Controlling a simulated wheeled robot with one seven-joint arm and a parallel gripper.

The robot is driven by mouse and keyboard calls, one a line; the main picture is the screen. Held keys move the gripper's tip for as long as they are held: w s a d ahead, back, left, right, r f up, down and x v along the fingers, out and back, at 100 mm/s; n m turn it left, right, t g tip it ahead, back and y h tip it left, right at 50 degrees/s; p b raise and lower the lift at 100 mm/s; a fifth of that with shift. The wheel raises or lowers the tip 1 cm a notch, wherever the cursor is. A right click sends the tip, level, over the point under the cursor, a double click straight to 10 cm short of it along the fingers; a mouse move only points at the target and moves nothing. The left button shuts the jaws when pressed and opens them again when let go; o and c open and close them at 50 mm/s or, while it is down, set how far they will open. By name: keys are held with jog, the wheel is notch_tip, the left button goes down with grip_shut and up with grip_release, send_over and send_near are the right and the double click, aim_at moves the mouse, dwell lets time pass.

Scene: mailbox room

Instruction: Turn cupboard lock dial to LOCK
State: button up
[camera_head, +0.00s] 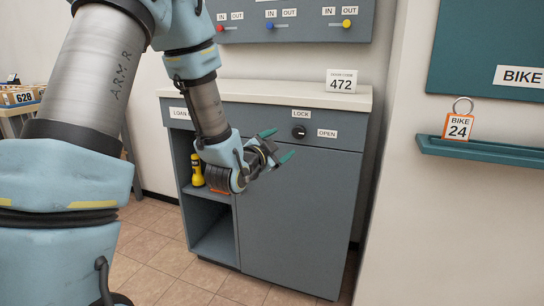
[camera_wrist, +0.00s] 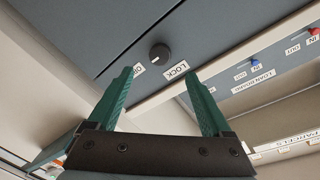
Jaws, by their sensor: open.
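The round dark lock dial (camera_head: 299,131) sits on the upper front of the grey cupboard (camera_head: 300,210). The LOCK label (camera_head: 301,114) is above it and the OPEN label (camera_head: 327,133) to its right. The dial also shows in the wrist view (camera_wrist: 160,53), with LOCK (camera_wrist: 176,70) and OPEN (camera_wrist: 138,69) beside it. My gripper (camera_head: 277,145) is open and empty, in front of the cupboard, left of and slightly below the dial. In the wrist view its green fingertips (camera_wrist: 159,75) are apart, below the dial, not touching it.
A white sign reading 472 (camera_head: 341,81) stands on the cupboard top. A yellow flashlight-like object (camera_head: 197,170) stands in the open shelf at left. A board with IN/OUT sliders (camera_head: 290,20) hangs above.

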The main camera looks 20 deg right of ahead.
aim_at(297, 133)
jog(key=shift+h, duration=0.3)
jog(key=x, duration=1)
jog(key=shift+w+d+p, duration=0.2)
jog(key=shift+p, duration=0.15)
grip_shut()
jog(key=shift+f, duration=0.1)
